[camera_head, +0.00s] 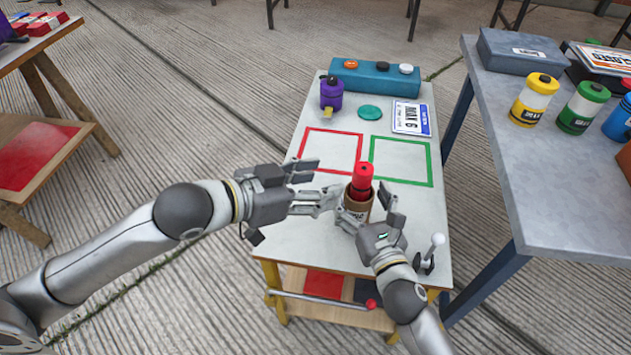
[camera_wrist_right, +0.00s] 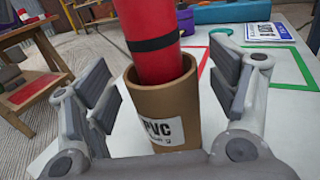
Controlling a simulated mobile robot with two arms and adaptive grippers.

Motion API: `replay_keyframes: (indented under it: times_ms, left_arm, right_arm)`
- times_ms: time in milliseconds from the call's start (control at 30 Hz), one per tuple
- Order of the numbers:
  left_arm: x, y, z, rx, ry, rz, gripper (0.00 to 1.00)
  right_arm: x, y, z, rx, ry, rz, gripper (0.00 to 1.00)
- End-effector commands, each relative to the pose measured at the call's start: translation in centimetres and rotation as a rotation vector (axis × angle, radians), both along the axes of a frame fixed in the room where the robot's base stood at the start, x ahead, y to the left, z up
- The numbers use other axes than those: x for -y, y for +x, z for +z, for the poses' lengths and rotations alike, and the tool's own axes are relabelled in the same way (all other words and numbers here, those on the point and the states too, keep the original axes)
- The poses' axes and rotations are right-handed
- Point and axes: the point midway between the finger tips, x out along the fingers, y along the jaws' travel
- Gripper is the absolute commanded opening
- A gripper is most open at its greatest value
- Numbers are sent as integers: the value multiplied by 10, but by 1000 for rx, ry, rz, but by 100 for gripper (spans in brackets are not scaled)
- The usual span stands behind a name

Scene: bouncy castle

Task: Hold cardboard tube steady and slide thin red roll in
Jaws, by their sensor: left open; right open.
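The brown cardboard tube (camera_head: 359,204) stands upright near the table's front, with a white label reading PVC in the right wrist view (camera_wrist_right: 165,116). The thin red roll (camera_head: 362,176) stands upright with its lower end inside the tube's mouth; its upper part, with a black band, sticks out in the right wrist view (camera_wrist_right: 150,30). How deep it sits is hidden. My left gripper (camera_head: 328,182) is open, just left of the tube and roll. My right gripper (camera_head: 372,206) is open at the tube's near side, its fingers on either side of the tube with gaps visible.
Red (camera_head: 331,150) and green (camera_head: 401,160) outlined squares lie empty behind the tube. A purple bottle (camera_head: 331,93), teal disc (camera_head: 370,112), label card (camera_head: 411,118) and blue button box (camera_head: 375,78) are at the back. A grey side table (camera_head: 560,200) stands right, a lever (camera_head: 430,252) near the front-right corner.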

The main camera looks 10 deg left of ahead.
Motion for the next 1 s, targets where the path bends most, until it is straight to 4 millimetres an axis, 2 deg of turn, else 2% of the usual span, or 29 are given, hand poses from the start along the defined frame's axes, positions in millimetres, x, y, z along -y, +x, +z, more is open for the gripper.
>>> replay_keyframes:
  times_ms: [300, 500, 700, 1000]
  left_arm:
    - [0, 0, 0, 0, 0, 0, 54]
    - [0, 0, 0, 0, 0, 0, 54]
    - [0, 0, 0, 0, 0, 0, 54]
    - [0, 0, 0, 0, 0, 0, 54]
  right_arm:
    - [26, -55, -1, -4, -1, 0, 80]
    - [38, -81, -1, -2, 0, -1, 80]
    - [44, -94, 0, 0, -1, 0, 80]
    - [45, -97, 0, 0, -2, 1, 80]
